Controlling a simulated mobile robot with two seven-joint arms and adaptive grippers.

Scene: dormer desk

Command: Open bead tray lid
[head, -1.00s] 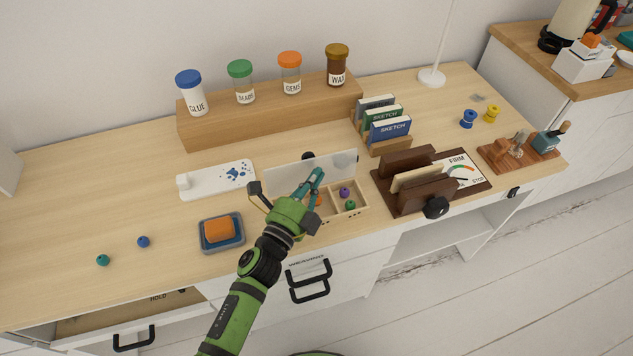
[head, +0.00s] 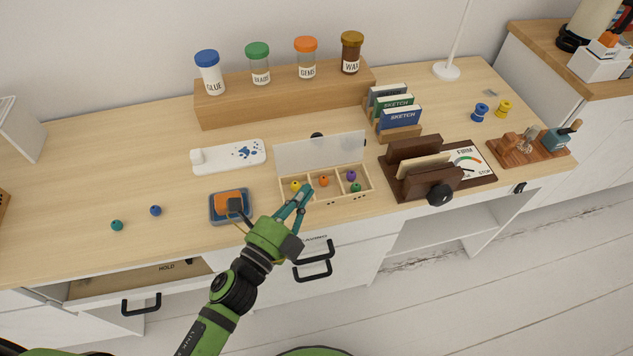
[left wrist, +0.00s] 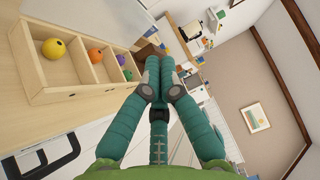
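The bead tray (head: 345,198) is a pale wooden box with compartments near the front of the desk. Its clear lid (head: 320,152) stands up along the back edge, so the tray is open. Inside are a yellow bead (head: 295,186), an orange bead (head: 324,181), a purple bead (head: 351,175) and a green bead (head: 356,188). The tray also shows at left in the left wrist view (left wrist: 60,92). My left gripper (head: 304,190) is at the tray's front left, its teal fingers together and empty, apart from the lid. My right gripper is out of view.
An orange block in a blue tray (head: 216,218) sits left of the tray. A white board (head: 222,160) lies behind it. A dark wooden rack (head: 410,190) stands close on the right. A shelf with jars (head: 290,98) is behind. Two beads lie loose on the left.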

